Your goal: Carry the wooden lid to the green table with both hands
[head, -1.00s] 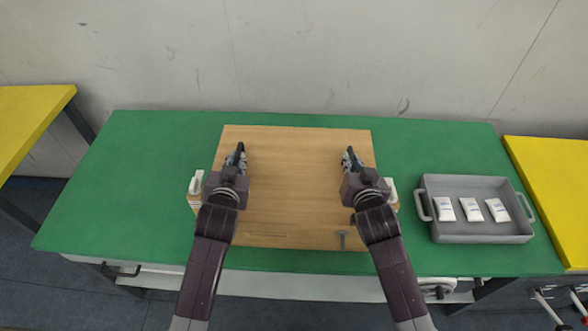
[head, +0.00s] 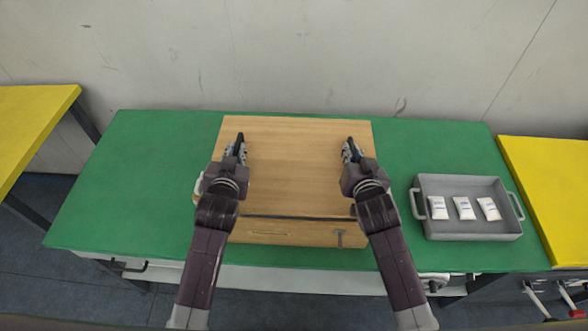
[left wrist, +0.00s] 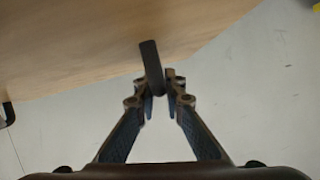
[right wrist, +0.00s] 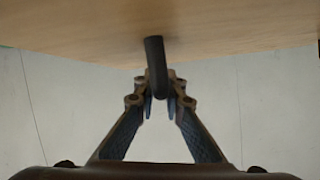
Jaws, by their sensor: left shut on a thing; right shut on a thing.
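The wooden lid (head: 295,165) is a flat pale board held above a wooden box (head: 285,237) in the middle of the green table (head: 125,185). A dark gap shows between the lid's near edge and the box. My left gripper (head: 239,148) is shut on a dark handle on the lid's left part; this handle also shows in the left wrist view (left wrist: 152,66). My right gripper (head: 350,150) is shut on the matching handle on the right, seen in the right wrist view (right wrist: 156,66). The inside of the box is hidden under the lid.
A grey tray (head: 470,232) with white packets (head: 464,208) stands on the right of the green table. The table's left part is clear. Yellow tables stand at the left (head: 35,115) and right (head: 550,180). A wall (head: 300,60) is behind.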

